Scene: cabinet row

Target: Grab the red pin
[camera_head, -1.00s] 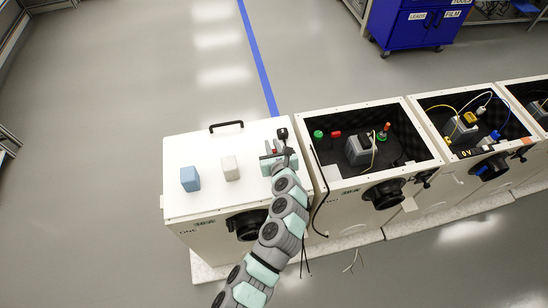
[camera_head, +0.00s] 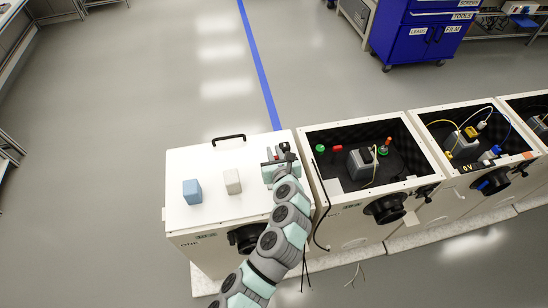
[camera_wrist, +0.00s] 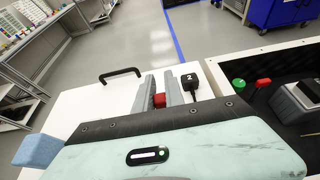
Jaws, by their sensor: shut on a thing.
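My gripper (camera_wrist: 160,92) is above the right part of the closed white box's lid. Its two grey fingers are shut on a small red pin (camera_wrist: 159,100), of which only a short part shows between them. In the head view my gripper (camera_head: 275,160) is small, near the lid's right edge, and a bit of red shows at it. Whether the pin touches the lid cannot be told. Another red piece (camera_head: 337,148) lies in the open box to the right, beside a green knob (camera_head: 320,149); it also shows in the wrist view (camera_wrist: 263,83).
A blue block (camera_head: 192,191) and a whitish block (camera_head: 232,181) stand on the white lid (camera_head: 205,160). A black handle (camera_head: 228,138) is at its back edge. A black marked piece (camera_wrist: 189,79) is just right of my fingers. Open boxes with cables continue to the right.

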